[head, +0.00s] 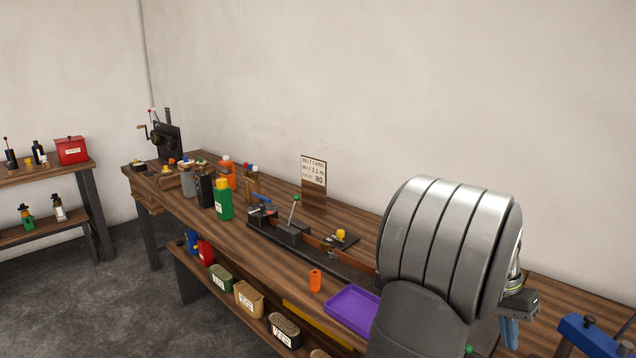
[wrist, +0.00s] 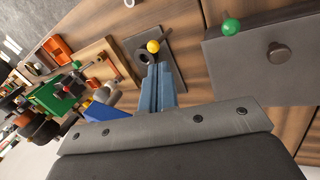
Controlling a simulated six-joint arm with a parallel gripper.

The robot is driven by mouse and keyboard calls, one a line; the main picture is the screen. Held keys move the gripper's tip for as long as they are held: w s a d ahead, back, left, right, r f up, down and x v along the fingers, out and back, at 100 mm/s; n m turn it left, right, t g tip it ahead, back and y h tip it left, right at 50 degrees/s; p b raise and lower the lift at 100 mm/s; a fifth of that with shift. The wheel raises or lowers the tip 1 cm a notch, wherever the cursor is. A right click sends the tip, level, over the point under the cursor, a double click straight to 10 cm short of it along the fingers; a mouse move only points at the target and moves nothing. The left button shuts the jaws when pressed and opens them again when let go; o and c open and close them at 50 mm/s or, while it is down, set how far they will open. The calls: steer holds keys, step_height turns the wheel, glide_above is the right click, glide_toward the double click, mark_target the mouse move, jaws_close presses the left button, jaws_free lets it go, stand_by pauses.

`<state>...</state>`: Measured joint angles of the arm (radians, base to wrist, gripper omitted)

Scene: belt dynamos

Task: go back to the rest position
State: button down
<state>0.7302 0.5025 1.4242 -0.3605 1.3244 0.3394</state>
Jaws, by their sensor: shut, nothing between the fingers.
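My gripper (head: 509,334) shows at the right in the head view, partly behind my large grey arm link. Its blue fingers point down over the right part of the wooden bench (head: 560,296). In the wrist view the blue fingers (wrist: 158,82) are together, with nothing seen between them. Their tips appear close to a yellow knob (wrist: 153,46) on a grey plate (wrist: 170,78); I cannot tell whether they touch it. My arm link hides part of the bench in the head view.
A purple tray (head: 353,309) and an orange part (head: 315,280) lie left of my arm. A blue vise-like tool (head: 590,334) stands at the lower right. Bottles, including a green one (head: 223,200), stand farther left. The wrist view shows a green knob (wrist: 231,27) by a grey block.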

steer(key=a+x, duration=0.1)
steer(key=x, duration=0.5)
steer(key=shift+d+f, duration=0.25)
steer(key=shift+d, duration=0.05)
steer(key=shift+w, duration=0.1)
steer(key=c, duration=1.3)
jaws_free()
steer(key=shift+d+r, duration=0.2)
steer(key=shift+r, duration=0.1)
steer(key=shift+c, duration=0.3)
steer(key=o, duration=1.4)
steer(key=shift+t, duration=0.7)
steer(key=d+r, duration=0.1)
steer(key=r, duration=0.1)
steer(key=d+r, duration=0.1)
steer(key=r, duration=0.1)
steer(key=s+d+r, duration=0.1)
steer(key=r, duration=0.1)
steer(key=shift+d+r, duration=0.25)
steer(key=shift+d, duration=0.1)
steer(key=shift+c, duration=0.2)
steer(key=s+d+r+n+t+h, duration=0.1)
steer(key=s+d+r+t, duration=0.15)
steer(key=r, duration=0.65)
steer(key=s+d+r+n+t+h, duration=0.1)
steer(key=s+d+r, duration=0.15)
steer(key=r, duration=0.65)
steer(key=x, duration=1)
steer(key=shift+w+d, duration=0.2)
steer(key=shift+r, duration=0.1)
